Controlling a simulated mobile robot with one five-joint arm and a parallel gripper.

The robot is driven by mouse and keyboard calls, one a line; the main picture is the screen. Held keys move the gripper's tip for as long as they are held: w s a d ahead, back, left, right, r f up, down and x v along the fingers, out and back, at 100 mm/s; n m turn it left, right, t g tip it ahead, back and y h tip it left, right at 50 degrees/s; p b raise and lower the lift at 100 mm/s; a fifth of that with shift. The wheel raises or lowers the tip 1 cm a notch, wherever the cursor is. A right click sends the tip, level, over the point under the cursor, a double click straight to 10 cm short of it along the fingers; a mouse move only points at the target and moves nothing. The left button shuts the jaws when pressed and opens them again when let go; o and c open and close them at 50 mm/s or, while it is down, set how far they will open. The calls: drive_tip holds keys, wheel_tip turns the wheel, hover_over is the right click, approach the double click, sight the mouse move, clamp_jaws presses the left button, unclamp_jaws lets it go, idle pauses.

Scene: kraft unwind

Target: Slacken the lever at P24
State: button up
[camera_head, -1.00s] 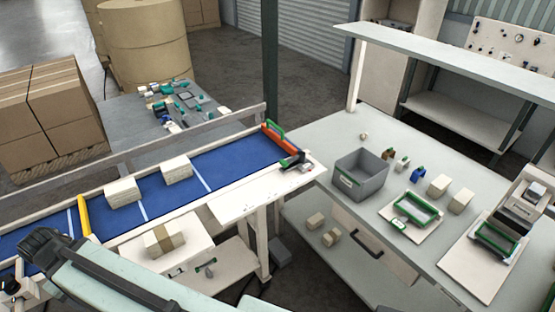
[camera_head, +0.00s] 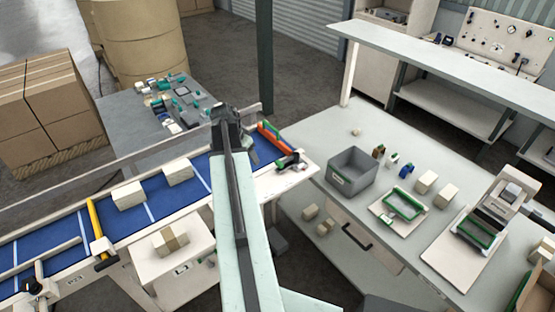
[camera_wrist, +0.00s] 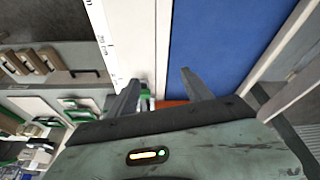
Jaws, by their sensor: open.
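No label that clearly reads P24 shows, so I cannot tell for sure which lever is meant. A small dark-handled clamp with green and red parts (camera_head: 290,161) sits on the white side plate at the conveyor's right end. Another black-knobbed fitting (camera_head: 35,286) is at the conveyor's left end, near a label too small to read surely. My gripper (camera_head: 226,110) is over the blue belt (camera_head: 240,170), left of the right-end clamp and apart from it. In the wrist view my gripper (camera_wrist: 160,88) is open and empty, with orange and green parts beyond its fingers.
An orange and green bar (camera_head: 273,138) crosses the belt end. Pale blocks (camera_head: 128,195) lie on the belt, and a yellow bar (camera_head: 98,232) crosses it. A grey bin (camera_head: 352,174) and green-framed fixtures (camera_head: 404,205) stand on the right table. A dark post (camera_head: 265,60) rises behind.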

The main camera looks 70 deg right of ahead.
sight(279, 163)
drive_tip(key=s+d+m, duration=0.3)
drive_tip(key=s+d, duration=0.2)
drive_tip(key=s, duration=0.3)
drive_tip(key=shift+g, duration=0.5)
drive_tip(key=b+x, duration=0.6)
drive_tip(key=shift+d+f+b, duration=0.25)
drive_tip(key=shift+b, duration=0.1)
drive_tip(key=shift+s+d+f+b, duration=0.1)
drive_tip(key=shift+d+f+b, duration=0.1)
drive_tip(key=shift+f+b, duration=0.1)
drive_tip(key=shift+r, duration=0.1)
clamp_jaws()
